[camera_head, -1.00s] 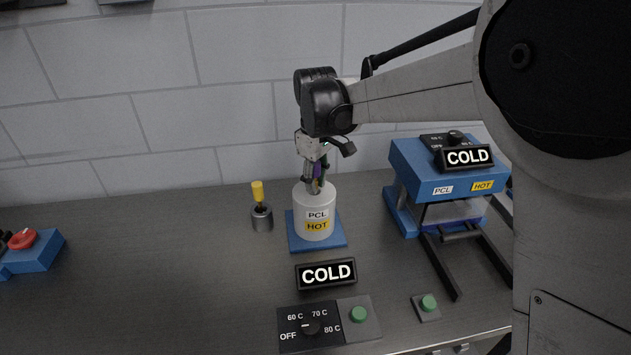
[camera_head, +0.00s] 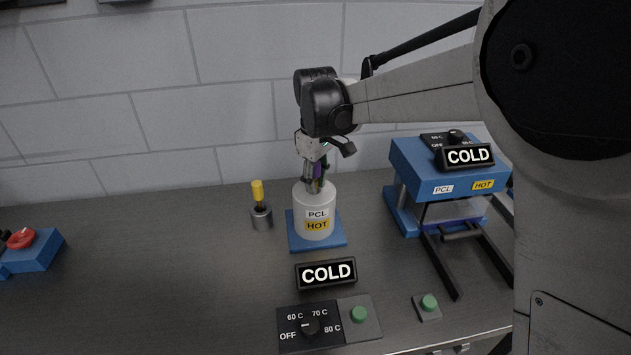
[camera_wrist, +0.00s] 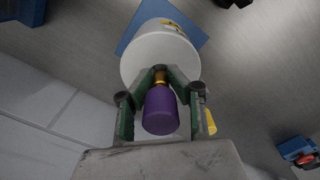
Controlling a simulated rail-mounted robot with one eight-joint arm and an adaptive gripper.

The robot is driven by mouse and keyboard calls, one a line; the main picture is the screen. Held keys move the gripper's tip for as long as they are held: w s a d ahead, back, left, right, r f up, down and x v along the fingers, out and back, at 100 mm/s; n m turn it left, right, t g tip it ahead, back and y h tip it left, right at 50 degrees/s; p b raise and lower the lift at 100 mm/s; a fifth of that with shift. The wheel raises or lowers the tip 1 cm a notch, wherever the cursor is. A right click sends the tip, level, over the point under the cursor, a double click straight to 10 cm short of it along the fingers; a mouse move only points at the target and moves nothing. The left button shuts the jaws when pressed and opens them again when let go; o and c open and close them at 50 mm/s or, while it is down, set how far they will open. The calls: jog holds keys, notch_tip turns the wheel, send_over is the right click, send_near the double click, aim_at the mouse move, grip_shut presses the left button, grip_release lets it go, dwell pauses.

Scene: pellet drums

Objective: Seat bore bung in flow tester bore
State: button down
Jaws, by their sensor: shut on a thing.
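The bore bung has a purple grip (camera_wrist: 160,112) and a brass-coloured stem (camera_wrist: 160,77). My gripper (camera_wrist: 160,85) is shut on it, with a green finger on each side. In the head view my gripper (camera_head: 315,182) is right over the top of the flow tester (camera_head: 315,213), a white cylinder labelled PCL and HOT. A bit of purple (camera_head: 318,169) shows between the fingers. The stem's end meets the tester's top in the wrist view. The bore is hidden, so I cannot tell how far the stem is in.
The tester stands on a blue base (camera_head: 330,242). A grey holder (camera_head: 262,218) with a yellow-handled tool (camera_head: 257,190) is to its left. A COLD sign (camera_head: 326,273) and dial panel (camera_head: 310,328) lie in front. A blue press (camera_head: 450,180) stands right.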

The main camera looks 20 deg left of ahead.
jog(key=shift+f, duration=0.35)
jog(key=c, duration=1.6)
grip_release()
jog(key=shift+o, duration=0.2)
jog(key=shift+r, duration=0.15)
jog(key=shift+r+p, duration=1.15)
jog(key=shift+r, duration=1.75)
notch_tip(320, 180, up, 12)
jog(key=p, duration=0.6)
